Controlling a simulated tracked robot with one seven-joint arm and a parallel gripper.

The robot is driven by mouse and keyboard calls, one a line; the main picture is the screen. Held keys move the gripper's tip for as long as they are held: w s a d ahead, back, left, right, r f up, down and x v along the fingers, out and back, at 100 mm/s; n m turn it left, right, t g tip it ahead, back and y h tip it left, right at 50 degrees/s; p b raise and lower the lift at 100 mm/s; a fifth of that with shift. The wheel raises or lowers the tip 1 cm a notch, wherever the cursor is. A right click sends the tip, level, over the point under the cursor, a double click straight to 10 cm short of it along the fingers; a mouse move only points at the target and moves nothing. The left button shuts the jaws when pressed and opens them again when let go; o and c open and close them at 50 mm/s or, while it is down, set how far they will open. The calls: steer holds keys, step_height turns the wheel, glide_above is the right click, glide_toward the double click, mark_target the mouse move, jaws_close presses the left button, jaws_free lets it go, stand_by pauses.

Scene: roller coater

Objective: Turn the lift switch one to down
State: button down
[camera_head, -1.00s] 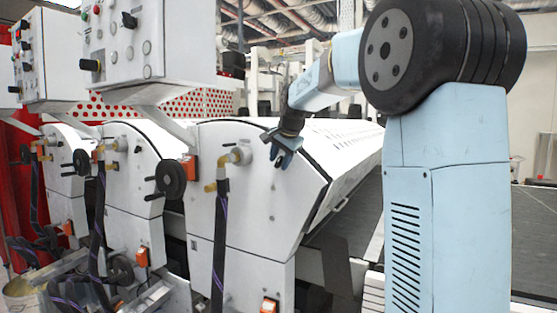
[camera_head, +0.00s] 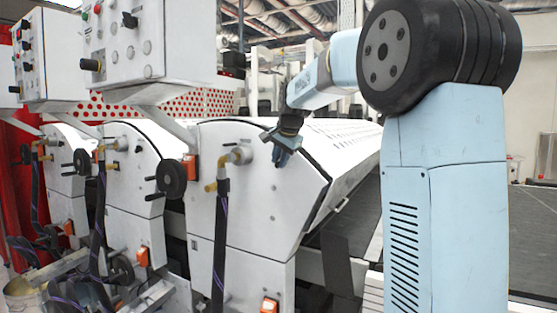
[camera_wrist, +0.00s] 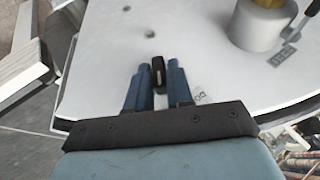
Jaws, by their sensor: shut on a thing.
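The lift switch (camera_wrist: 158,72) is a small black lever on the white panel in the wrist view. My gripper (camera_wrist: 155,75) is shut on it, with one blue finger on each side and the switch tip showing between them. In the head view my gripper (camera_head: 282,152) is against the upper side of the nearest white machine (camera_head: 262,205); there the switch is hidden by the fingers. A small printed label (camera_wrist: 200,97) lies just right of the fingers, partly covered, so I cannot read it all.
A round grey fitting with a brass part (camera_wrist: 262,25) sticks out of the panel to the right of the gripper in the wrist view. An orange switch (camera_head: 190,166) and a control box (camera_head: 150,45) are on the left in the head view.

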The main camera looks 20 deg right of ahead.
steer(key=g+h, duration=0.1)
steer(key=n+g+h, duration=0.1)
steer(key=g+h, duration=0.2)
steer(key=shift+w+a, duration=0.4)
steer(key=g+h, duration=0.1)
steer(key=n+g+h, duration=0.1)
steer(key=g+h, duration=0.1)
steer(key=shift+w+a+g+h, duration=0.2)
steer(key=shift+w+g+h, duration=0.05)
steer(key=shift+g+h, duration=0.15)
stand_by(0.4)
steer(key=c, duration=1.1)
jaws_free()
